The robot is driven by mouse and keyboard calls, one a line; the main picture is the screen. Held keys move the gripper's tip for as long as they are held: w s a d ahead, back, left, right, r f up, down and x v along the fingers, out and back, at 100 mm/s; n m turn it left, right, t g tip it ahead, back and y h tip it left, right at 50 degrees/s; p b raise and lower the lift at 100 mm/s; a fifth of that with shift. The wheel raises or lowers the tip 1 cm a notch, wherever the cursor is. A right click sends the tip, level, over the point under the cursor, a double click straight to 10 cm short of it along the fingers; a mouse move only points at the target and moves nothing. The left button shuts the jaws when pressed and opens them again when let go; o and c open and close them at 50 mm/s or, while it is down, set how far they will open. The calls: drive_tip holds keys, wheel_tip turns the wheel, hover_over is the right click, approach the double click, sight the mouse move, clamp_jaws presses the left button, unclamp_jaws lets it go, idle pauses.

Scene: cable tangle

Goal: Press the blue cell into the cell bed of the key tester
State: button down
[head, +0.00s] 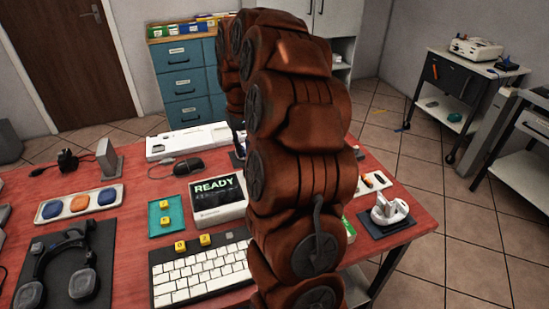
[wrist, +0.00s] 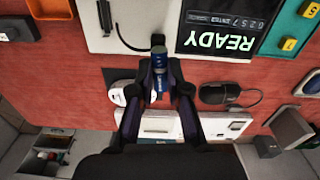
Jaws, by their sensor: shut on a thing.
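The blue cell (wrist: 159,57) is a small upright-looking cylinder with a pale top, between my fingertips in the wrist view. My gripper (wrist: 160,76) is shut on it. The key tester (head: 217,199) is a white box with a dark screen reading READY. In the wrist view its screen (wrist: 224,28) is upside down, to the upper right of the cell. A pale panel (wrist: 140,14) with a black cable lies left of that screen. I cannot make out the cell bed.
A black mouse (head: 188,166) and a long white device (head: 186,141) lie behind the tester. A teal tray (head: 155,226) with yellow keycaps is on its left. A white keyboard (head: 200,277) is in front. A headset (head: 62,270) lies far left. Bare red tabletop (wrist: 75,88) shows left of my gripper.

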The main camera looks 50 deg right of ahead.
drive_tip(key=shift+m, duration=0.6)
drive_tip(key=s+d, duration=0.2)
drive_tip(key=s+d+f+b, duration=0.1)
drive_tip(key=s+d, duration=0.3)
drive_tip(key=shift+s+f, duration=0.1)
drive_tip(key=shift+f, duration=0.3)
drive_tip(key=shift+f+b, duration=1.1)
drive_tip(key=shift+f, duration=1.85)
drive_tip(key=shift+s+b, duration=0.1)
drive_tip(key=shift+b, duration=0.25)
drive_tip(key=shift+f+b, duration=0.3)
drive_tip(key=shift+f, duration=0.2)
drive_tip(key=c, duration=1.4)
unclamp_jaws()
drive_tip(key=shift+r, duration=0.15)
